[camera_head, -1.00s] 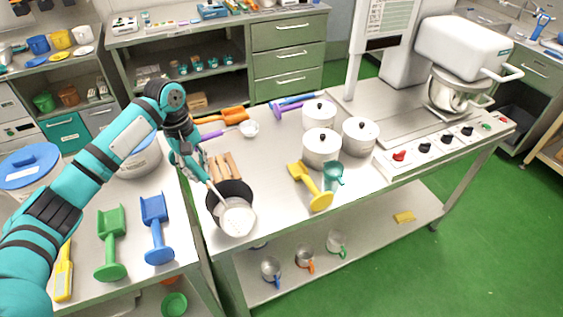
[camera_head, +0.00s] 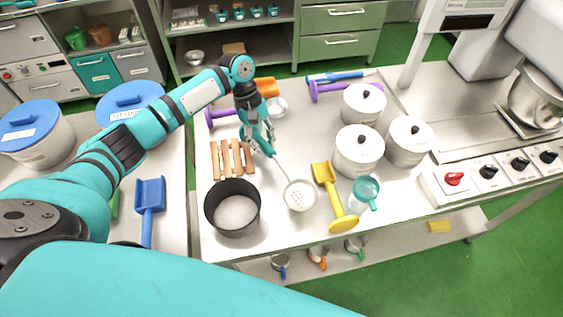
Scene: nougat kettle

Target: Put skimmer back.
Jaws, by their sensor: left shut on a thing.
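The skimmer has a white perforated round head (camera_head: 299,195) and a thin pale handle. My left gripper (camera_head: 261,148) is shut on the upper part of that handle, and the head hangs low at the end, tilted, over the steel table. Whether the head touches the table cannot be told. A black open pot (camera_head: 232,223) with a pale interior stands left of the skimmer head, clear of it. A wooden slatted rack (camera_head: 232,160) lies behind the pot, left of my left gripper. My right gripper is not in view.
White lidded pots (camera_head: 358,152) stand farther right. Bare steel table (camera_head: 275,225) shows in front.

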